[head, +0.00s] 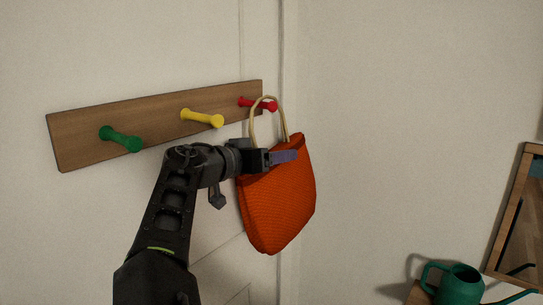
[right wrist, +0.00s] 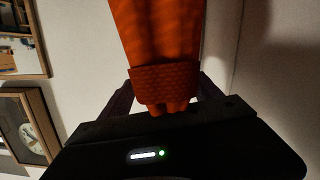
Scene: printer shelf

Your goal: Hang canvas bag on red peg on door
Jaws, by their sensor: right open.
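The orange canvas bag (head: 279,205) hangs against the door, slightly tilted, with its tan handle (head: 284,121) looped over the red peg (head: 270,106) at the right end of the wooden rack. My right gripper (head: 282,157) is at the bag's upper part, just below the handle, with one finger showing in front of the fabric. In the right wrist view the orange fabric (right wrist: 160,75) lies between the two spread fingers (right wrist: 165,98). The jaws are open; whether a finger touches the bag is unclear. My left gripper is not in view.
The wooden rack (head: 85,140) also bears a green peg (head: 120,138) and a yellow peg (head: 202,118) to the left. A green watering can (head: 459,285) and a wooden frame (head: 508,230) are at the lower right. The wall right of the bag is clear.

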